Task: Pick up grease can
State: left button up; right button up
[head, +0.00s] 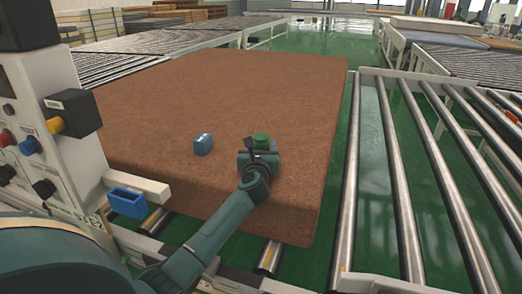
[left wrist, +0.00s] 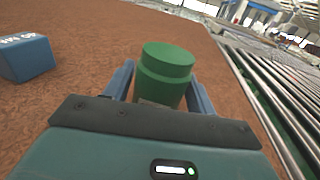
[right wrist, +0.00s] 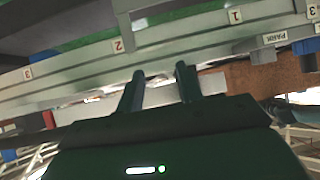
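The grease can, a green cylinder (head: 261,141), stands upright on the brown mattress (head: 240,90) near its front. My left gripper (head: 258,150) is low over the mattress at the can. In the left wrist view the can (left wrist: 166,75) stands between the two fingers of the left gripper (left wrist: 160,88), one close on each side. I cannot tell whether they touch it; its lower part is partly hidden by the gripper body. My right gripper (right wrist: 160,85) shows in the right wrist view with its fingers apart and nothing between them.
A blue block (head: 203,144) sits on the mattress left of the can and also shows in the left wrist view (left wrist: 24,58). A control panel (head: 45,125) with knobs stands at left. A roller conveyor (head: 400,180) runs along the right.

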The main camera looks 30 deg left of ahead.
pick_arm(q)
jog(key=c, duration=0.8)
